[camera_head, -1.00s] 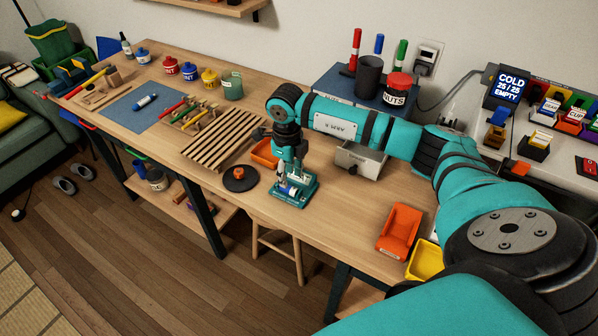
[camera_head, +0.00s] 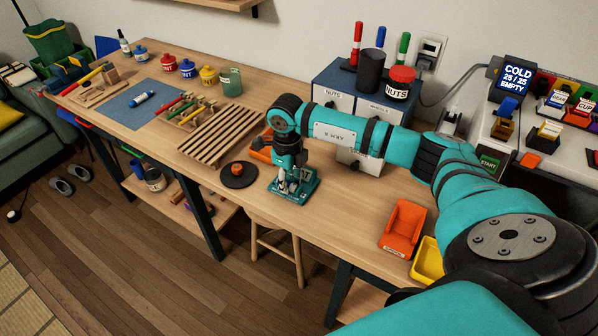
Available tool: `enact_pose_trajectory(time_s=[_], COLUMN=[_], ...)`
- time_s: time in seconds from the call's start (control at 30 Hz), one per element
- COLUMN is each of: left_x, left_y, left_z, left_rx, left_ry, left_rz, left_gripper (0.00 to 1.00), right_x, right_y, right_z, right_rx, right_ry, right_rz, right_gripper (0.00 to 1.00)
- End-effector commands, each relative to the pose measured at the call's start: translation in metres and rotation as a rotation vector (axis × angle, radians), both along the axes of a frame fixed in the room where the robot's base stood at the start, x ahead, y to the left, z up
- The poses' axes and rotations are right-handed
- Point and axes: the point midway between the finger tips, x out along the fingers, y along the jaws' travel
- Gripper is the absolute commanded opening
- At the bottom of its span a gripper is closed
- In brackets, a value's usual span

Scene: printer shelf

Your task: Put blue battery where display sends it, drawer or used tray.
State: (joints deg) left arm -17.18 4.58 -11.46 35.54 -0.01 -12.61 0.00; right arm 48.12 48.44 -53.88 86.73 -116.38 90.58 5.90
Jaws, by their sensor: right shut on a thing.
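My right gripper (camera_head: 288,186) points down at a small teal device (camera_head: 307,187) near the table's front edge. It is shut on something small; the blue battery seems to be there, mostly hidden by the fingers. A blue-and-white cylinder (camera_head: 141,98) lies on the blue mat at the left. A display (camera_head: 517,77) at the right reads "COLD 25/25 EMPTY". An orange tray (camera_head: 403,222) sits at the front right. My left gripper is out of view.
A yellow tray (camera_head: 427,262) is beside the orange one. A black disc with an orange knob (camera_head: 238,174) lies left of the device. A slatted wooden rack (camera_head: 220,137) and several jars stand farther left. Bare tabletop lies between the device and the orange tray.

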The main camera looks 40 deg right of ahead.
Motion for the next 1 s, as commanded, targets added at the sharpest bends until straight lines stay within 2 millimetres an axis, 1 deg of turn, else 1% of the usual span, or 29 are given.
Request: enact_pose_trajectory(time_s=[0.17,0.27,1.0], left_x=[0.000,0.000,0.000], left_y=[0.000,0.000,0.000], left_z=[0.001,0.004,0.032], left_rx=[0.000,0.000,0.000], left_ry=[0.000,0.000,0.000], left_rz=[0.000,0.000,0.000], left_gripper=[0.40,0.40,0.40], right_x=[0.000,0.000,0.000], right_y=[0.000,0.000,0.000], right_z=[0.001,0.006,0.050], right_rx=[0.000,0.000,0.000], right_ry=[-0.001,-0.001,0.000], right_rz=[0.000,0.000,0.000], right_gripper=[0.00,0.00,0.00])
